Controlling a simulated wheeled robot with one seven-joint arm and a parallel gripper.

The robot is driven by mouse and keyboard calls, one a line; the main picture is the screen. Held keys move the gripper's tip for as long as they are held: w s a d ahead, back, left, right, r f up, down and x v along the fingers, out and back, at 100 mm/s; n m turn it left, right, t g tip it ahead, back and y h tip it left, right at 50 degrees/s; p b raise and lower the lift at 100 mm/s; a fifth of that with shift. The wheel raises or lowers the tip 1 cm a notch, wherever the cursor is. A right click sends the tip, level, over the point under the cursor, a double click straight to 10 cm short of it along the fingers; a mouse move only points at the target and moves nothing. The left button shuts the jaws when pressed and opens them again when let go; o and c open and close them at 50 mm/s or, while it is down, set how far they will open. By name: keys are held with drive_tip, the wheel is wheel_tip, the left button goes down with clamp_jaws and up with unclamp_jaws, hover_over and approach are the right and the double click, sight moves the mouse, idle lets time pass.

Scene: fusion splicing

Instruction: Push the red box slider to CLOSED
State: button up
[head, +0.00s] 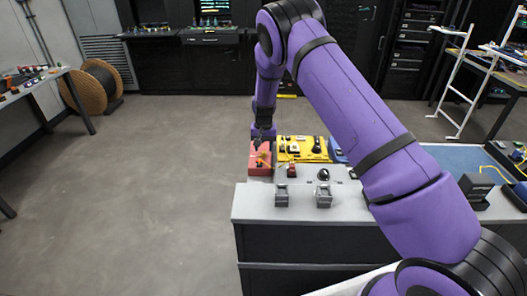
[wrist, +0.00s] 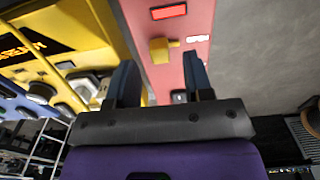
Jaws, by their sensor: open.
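The red box (head: 259,158) stands at the left back end of the grey bench, and its face (wrist: 171,78) fills the upper middle of the wrist view. A yellow block, apparently the slider (wrist: 159,50), sits on that face between a red lit window (wrist: 168,12) and my fingers. A small white label (wrist: 197,38) is beside it; its text is too small to read. My gripper (wrist: 159,75) is open and empty, its two dark fingers apart and pointing at the box. In the head view my gripper (head: 263,136) is just above the red box, partly hidden.
A yellow panel (head: 303,149) adjoins the red box on the right and shows at the left of the wrist view. Two grey metal fixtures (head: 281,196) and (head: 323,196) stand at the bench (head: 252,205) front. Open floor (head: 160,150) lies to the left.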

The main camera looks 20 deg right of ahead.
sight(264, 144)
drive_tip(key=shift+f, duration=1.25)
drive_tip(key=shift+c, duration=0.5)
clamp_jaws()
drive_tip(key=shift+w+d, duration=0.3)
drive_tip(key=shift+w, duration=0.55)
drive_tip(key=shift+w+d, duration=0.3)
drive_tip(key=shift+w, duration=0.55)
drive_tip(key=shift+w+d, duration=0.1)
drive_tip(key=shift+w, duration=0.3)
drive_tip(key=shift+r, duration=0.1)
drive_tip(key=shift+o, duration=0.5)
unclamp_jaws()
wheel_tip(264, 144, up, 11)
